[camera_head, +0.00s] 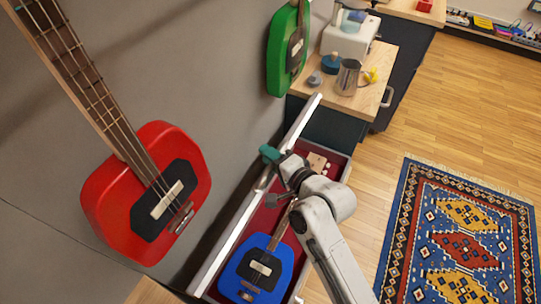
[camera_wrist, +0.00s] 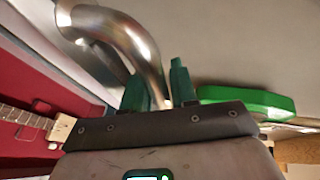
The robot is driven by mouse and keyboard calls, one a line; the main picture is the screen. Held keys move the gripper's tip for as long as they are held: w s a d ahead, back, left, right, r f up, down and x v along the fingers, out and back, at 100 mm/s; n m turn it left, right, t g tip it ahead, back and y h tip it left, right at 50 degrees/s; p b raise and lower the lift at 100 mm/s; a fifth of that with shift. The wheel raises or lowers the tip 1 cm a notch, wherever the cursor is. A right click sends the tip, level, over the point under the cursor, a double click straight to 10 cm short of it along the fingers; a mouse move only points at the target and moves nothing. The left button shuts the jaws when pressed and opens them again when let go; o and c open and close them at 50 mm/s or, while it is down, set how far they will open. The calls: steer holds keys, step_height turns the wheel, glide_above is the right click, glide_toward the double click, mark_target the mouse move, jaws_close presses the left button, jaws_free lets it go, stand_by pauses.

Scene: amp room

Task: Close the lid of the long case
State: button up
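The long case (camera_head: 344,168) stands open along the wall, with a red lining that also shows in the wrist view (camera_wrist: 60,82). Its lid (camera_head: 233,238) is raised on the wall side, seen nearly edge-on as a pale strip. My gripper (camera_head: 268,154) is at the raised lid, about midway along it. In the wrist view its two green fingers (camera_wrist: 160,86) stand apart. A bent, shiny metal handle (camera_wrist: 118,38) runs down to the gap between them. I cannot tell whether the fingers clamp it. My arm hides part of the case.
A blue guitar (camera_head: 246,273) lies in the case. A red guitar (camera_head: 107,209) and a green guitar (camera_head: 277,62) hang on the wall. A wooden-topped cabinet (camera_head: 386,58) stands beyond the case. A patterned rug (camera_head: 460,235) lies on the open floor at right.

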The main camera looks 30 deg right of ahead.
jaws_close()
steer(key=shift+f, duration=0.15)
stand_by(0.4)
